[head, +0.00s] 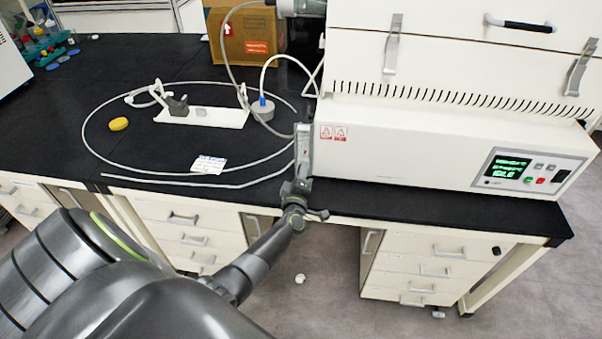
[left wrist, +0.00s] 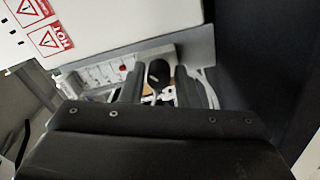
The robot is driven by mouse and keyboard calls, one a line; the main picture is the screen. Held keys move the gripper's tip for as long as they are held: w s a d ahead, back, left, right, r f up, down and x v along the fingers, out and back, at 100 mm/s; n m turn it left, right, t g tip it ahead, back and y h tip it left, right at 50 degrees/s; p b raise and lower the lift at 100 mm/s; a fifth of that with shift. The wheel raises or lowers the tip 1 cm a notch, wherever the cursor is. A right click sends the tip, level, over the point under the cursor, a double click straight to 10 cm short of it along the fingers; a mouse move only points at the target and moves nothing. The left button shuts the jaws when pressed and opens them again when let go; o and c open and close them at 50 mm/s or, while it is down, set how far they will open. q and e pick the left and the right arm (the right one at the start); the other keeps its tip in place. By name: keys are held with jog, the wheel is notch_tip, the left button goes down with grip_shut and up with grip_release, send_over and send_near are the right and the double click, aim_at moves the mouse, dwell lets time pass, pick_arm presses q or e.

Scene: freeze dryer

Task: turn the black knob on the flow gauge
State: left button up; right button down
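The flow gauge (head: 303,148) is a narrow upright panel at the left end of the white freeze dryer. In the left wrist view its pale, marked face (left wrist: 100,75) lies beyond the fingers. The black knob (left wrist: 158,72) shows in the left wrist view, between the two dark fingers. My left gripper (head: 299,186) is just below the gauge at the bench's front edge. The left wrist view shows the gripper (left wrist: 158,88) open, with a gap on each side of the knob. I cannot tell how deep the knob sits between the fingers. My right gripper is not in view.
The freeze dryer (head: 430,155) fills the right of the black bench (head: 60,135), with red warning labels facing front. A long pale tube (head: 200,180) loops over the bench around a white stand (head: 225,117) and a yellow object (head: 119,124). A cardboard box (head: 245,38) stands behind.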

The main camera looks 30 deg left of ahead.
pick_arm(q)
jog(key=shift+o, duration=1.4)
jog(key=shift+s+d, duration=0.15)
jog(key=shift+s, duration=0.15)
jog(key=b+v, duration=0.1)
jog(key=v, duration=1.5)
jog(key=shift+s+d, duration=0.2)
jog(key=shift+s, duration=0.15)
